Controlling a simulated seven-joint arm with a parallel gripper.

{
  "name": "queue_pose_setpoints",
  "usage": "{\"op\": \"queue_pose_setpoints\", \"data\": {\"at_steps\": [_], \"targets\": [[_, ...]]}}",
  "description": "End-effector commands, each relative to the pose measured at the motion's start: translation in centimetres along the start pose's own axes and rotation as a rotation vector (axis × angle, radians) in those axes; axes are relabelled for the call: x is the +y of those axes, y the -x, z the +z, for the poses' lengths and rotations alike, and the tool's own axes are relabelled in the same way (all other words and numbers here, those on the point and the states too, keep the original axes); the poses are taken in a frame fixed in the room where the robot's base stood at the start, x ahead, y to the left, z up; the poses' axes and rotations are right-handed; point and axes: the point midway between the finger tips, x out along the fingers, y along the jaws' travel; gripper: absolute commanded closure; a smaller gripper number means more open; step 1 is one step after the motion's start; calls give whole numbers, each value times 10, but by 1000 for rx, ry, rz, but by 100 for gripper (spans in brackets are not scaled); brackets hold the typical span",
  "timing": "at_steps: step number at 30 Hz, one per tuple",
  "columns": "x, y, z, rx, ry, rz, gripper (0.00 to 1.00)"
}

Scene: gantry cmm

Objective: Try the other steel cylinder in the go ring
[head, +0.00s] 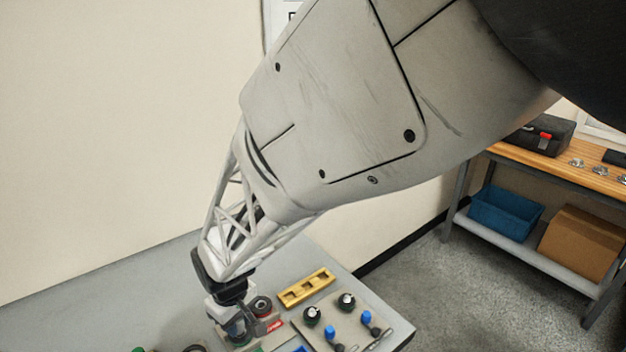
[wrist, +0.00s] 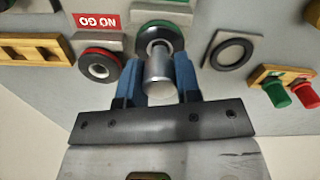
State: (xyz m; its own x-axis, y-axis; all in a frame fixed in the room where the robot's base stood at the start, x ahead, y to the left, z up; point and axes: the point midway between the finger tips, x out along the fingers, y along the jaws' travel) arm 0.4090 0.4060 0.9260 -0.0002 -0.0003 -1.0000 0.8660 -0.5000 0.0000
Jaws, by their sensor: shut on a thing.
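My gripper (wrist: 157,72) is shut on a steel cylinder (wrist: 158,77), with a blue finger on each side of it in the wrist view. The cylinder's far end lines up with the bore of the green-rimmed go ring (wrist: 174,29). I cannot tell whether that end is in the bore or just above it. In the head view my gripper (head: 237,326) is low over the grey table, and the cylinder is hard to make out. No second cylinder is clearly visible.
A plain black ring on a grey block (wrist: 216,51) stands right of the go ring. A yellow slotted block (head: 305,288) lies behind. A rack (wrist: 267,74) holds green and red handles.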

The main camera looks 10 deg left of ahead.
Motion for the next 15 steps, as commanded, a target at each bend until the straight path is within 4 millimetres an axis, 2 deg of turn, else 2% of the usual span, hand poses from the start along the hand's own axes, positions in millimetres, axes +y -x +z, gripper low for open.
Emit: {"op": "queue_pose_setpoints", "data": {"at_steps": [15], "targets": [[0,-4,0,0,0,0,98]]}}
